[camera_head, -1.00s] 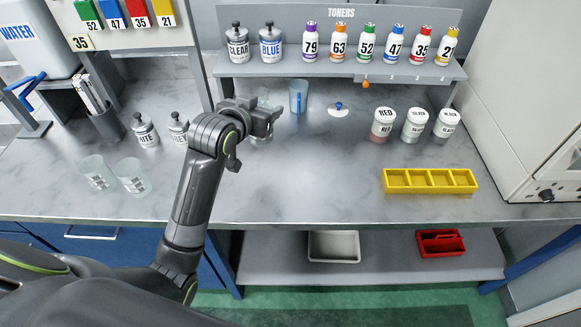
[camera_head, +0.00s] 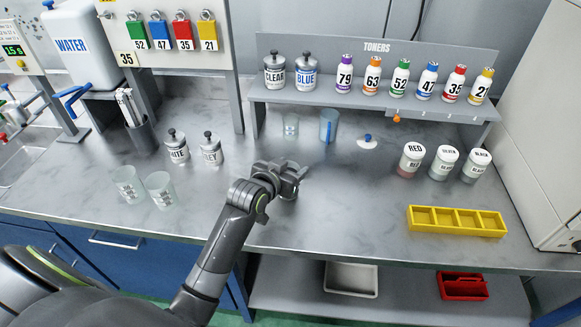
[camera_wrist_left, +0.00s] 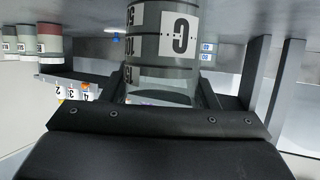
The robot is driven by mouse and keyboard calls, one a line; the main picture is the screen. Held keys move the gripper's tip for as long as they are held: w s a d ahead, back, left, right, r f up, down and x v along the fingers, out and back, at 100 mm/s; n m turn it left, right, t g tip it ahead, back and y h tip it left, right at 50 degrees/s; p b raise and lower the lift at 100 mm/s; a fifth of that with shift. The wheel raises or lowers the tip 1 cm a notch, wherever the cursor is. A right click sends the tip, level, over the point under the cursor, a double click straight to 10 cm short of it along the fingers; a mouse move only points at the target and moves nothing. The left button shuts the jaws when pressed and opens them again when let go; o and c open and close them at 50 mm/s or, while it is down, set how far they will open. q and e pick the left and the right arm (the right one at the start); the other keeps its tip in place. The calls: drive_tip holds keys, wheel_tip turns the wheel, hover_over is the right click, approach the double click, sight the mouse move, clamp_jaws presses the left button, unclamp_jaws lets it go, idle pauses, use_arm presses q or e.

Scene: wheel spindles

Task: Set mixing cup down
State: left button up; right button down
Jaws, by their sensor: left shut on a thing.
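My left gripper (camera_head: 284,177) is shut on a clear mixing cup (camera_head: 290,192) over the middle of the counter. In the left wrist view the cup (camera_wrist_left: 163,48) fills the space between the fingers. It shows dark scale marks and a white label with a "C". Most of the cup is hidden by the gripper in the head view. I cannot tell whether its base touches the counter (camera_head: 330,200). My right gripper is not in view.
A clear cup (camera_head: 291,125) and a blue-tinted cup (camera_head: 329,126) stand behind, below the toner shelf (camera_head: 380,102). Two clear cups (camera_head: 129,184) (camera_head: 160,190) stand at left. A yellow tray (camera_head: 456,222) lies at right. The counter between gripper and tray is clear.

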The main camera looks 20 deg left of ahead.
use_arm(q)
drive_tip(key=o, duration=0.7)
drive_tip(key=shift+f, duration=0.15)
drive_tip(key=o, duration=0.5)
drive_tip(key=shift+c, duration=0.2)
drive_tip(key=shift+r, duration=0.25)
drive_tip(key=shift+s, duration=0.25)
drive_tip(key=v, duration=1.1)
drive_tip(key=shift+s+r+b, duration=0.15)
drive_tip(key=shift+r+b, duration=0.05)
drive_tip(key=shift+b, duration=0.25)
drive_tip(key=shift+a, duration=0.1)
